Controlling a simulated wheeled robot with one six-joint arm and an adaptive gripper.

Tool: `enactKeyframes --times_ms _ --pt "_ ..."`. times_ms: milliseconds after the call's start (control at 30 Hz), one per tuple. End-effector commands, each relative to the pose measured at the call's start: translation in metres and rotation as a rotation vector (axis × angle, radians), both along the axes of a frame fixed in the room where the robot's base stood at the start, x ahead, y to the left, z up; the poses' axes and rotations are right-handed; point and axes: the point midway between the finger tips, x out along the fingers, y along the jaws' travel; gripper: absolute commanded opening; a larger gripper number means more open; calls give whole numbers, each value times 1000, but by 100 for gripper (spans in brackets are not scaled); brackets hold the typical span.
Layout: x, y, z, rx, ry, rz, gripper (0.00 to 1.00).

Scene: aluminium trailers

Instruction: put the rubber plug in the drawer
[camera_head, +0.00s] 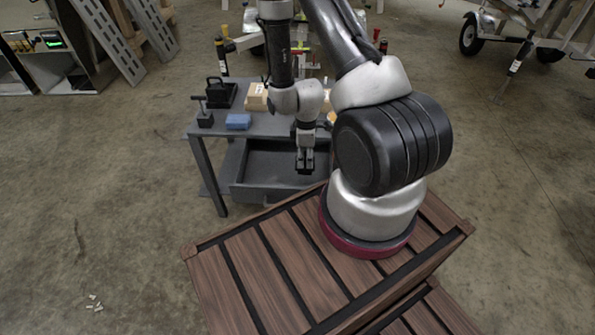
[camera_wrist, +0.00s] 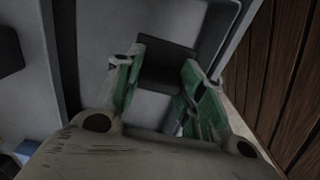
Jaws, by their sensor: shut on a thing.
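My gripper (camera_head: 305,170) points down over the open drawer (camera_head: 242,192) under the grey table. In the wrist view its green fingers (camera_wrist: 160,84) are closed on a dark block, the rubber plug (camera_wrist: 168,62). The plug sits between the fingertips, with the grey drawer floor behind it. In the head view the plug is a small dark shape at the fingertips and hard to make out. I cannot tell how high it is above the drawer floor.
On the grey table (camera_head: 262,126) are a blue block (camera_head: 238,121), a cardboard box (camera_head: 257,97), a black holder (camera_head: 220,93) and a black T-handled thing (camera_head: 203,113). My wood-slatted base stands close in front of the drawer.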

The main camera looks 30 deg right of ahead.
Motion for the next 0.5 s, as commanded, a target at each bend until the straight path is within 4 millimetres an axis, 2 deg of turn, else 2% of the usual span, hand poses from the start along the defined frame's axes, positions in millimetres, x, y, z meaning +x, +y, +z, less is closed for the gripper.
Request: enactKeyframes --times_ms 100,500 --pt "-1 0 -21 0 2 0 14" --pt "0 0 -71 0 0 0 14"
